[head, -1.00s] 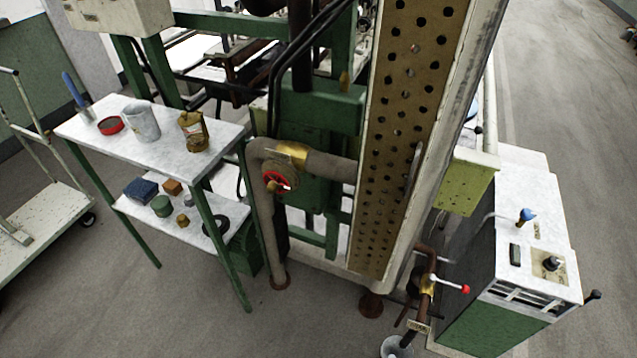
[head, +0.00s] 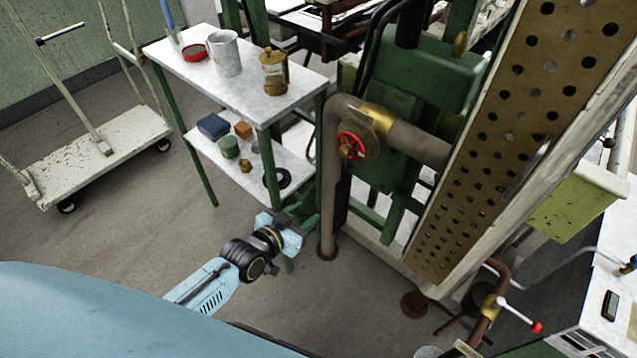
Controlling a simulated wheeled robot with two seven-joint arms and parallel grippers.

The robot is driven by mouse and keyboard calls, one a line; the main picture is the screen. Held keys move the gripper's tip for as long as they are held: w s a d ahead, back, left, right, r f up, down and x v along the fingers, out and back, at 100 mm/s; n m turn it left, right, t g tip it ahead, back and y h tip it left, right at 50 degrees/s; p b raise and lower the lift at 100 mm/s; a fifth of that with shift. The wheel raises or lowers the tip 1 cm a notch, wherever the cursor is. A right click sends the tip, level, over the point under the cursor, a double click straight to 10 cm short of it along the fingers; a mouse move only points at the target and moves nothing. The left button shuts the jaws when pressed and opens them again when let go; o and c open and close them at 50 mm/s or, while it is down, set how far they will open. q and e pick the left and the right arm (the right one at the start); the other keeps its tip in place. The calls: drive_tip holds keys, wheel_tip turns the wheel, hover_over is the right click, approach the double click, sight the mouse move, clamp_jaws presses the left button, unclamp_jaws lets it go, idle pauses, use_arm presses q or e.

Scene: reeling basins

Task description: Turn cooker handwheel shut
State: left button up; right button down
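The red handwheel (head: 351,146) with a brass hub sits on a brass valve on the rusty pipe, in the middle of the head view. My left gripper (head: 297,222) is below and to the left of the handwheel, near the shelf table's front leg. It is apart from the wheel, and I see nothing held in it. Its fingertips are small and partly lost against the table leg and green frame, so I cannot tell whether they are open. My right gripper is not in view.
The two-level shelf table (head: 250,85) left of the pipe carries a white mug (head: 225,55), a brass canister (head: 273,75) and small blocks. A perforated panel (head: 500,130) stands on the right. A white cart (head: 90,160) stands at left. Open floor lies between.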

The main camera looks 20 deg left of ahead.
sight(341, 154)
use_arm(q)
drive_tip(key=w+d+r+t+h+b, duration=0.1)
drive_tip(key=w+r, duration=0.1)
drive_tip(key=r, duration=0.2)
drive_tip(key=w+d+r+t+b, duration=0.1)
drive_tip(key=r, duration=0.3)
drive_tip(key=w+d+r+m+t+h+b, duration=0.1)
drive_tip(key=w+d+r, duration=0.1)
drive_tip(key=r, duration=0.3)
drive_tip(key=shift+w+h, duration=0.3)
drive_tip(key=shift+w, duration=0.05)
drive_tip(key=b+x, duration=0.1)
drive_tip(key=x, duration=0.2)
drive_tip(key=shift+w+b, duration=0.1)
drive_tip(key=shift+b, duration=0.2)
drive_tip(key=shift+w+d, duration=0.15)
drive_tip(key=shift+w, duration=0.3)
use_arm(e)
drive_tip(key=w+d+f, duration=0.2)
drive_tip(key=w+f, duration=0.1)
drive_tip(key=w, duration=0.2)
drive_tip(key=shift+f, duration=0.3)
